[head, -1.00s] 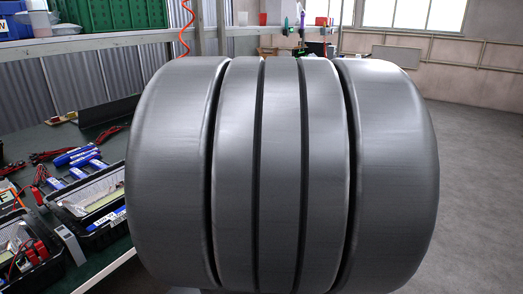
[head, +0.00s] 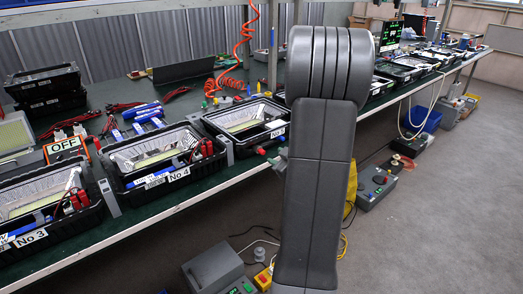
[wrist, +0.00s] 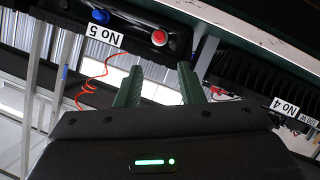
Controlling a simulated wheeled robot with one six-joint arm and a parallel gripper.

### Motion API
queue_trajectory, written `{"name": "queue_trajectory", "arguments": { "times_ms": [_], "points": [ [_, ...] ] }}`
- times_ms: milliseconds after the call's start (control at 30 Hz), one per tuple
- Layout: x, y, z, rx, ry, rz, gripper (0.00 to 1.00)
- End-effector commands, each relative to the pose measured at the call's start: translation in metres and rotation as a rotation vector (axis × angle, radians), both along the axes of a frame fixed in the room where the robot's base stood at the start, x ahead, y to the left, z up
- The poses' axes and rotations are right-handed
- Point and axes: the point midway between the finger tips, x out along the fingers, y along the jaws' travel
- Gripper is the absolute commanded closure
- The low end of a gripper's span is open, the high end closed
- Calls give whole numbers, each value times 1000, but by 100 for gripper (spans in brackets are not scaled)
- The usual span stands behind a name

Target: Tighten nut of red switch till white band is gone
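In the wrist view the red switch (wrist: 159,38) sticks out of the black housing marked No 5 (wrist: 65,10), right of a blue switch (wrist: 100,17). A pale rim shows around the red switch; its nut and white band are too small to make out. My gripper (wrist: 160,68) is open and empty, its two green fingers apart. The red switch lies beyond the fingertips, roughly in line with the gap, not touched. In the head view a small red knob (head: 260,151) shows at the No 5 housing (head: 216,125), left of my arm, which hides part of that area.
Housings No 4 (head: 150,180) and No 3 (head: 45,225) stand left along the green bench (head: 205,190). An orange coiled hose (head: 243,45) hangs behind. A grey box (head: 213,268) and a control box (head: 377,186) stand on the floor. Floor at right is clear.

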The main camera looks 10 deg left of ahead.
Motion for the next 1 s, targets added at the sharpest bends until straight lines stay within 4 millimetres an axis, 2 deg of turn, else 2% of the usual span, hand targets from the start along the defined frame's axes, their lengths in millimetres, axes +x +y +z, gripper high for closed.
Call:
{"name": "queue_trajectory", "arguments": {
  "times_ms": [300, 533, 733, 1000],
  "points": [
    [46, 43, -25, -2, 1, 2, 65],
    [74, 66, -38, -1, 1, -2, 65],
    [85, 76, -43, -1, 2, -2, 65],
    [87, 77, -43, -1, 2, -4, 65]
  ]
}}
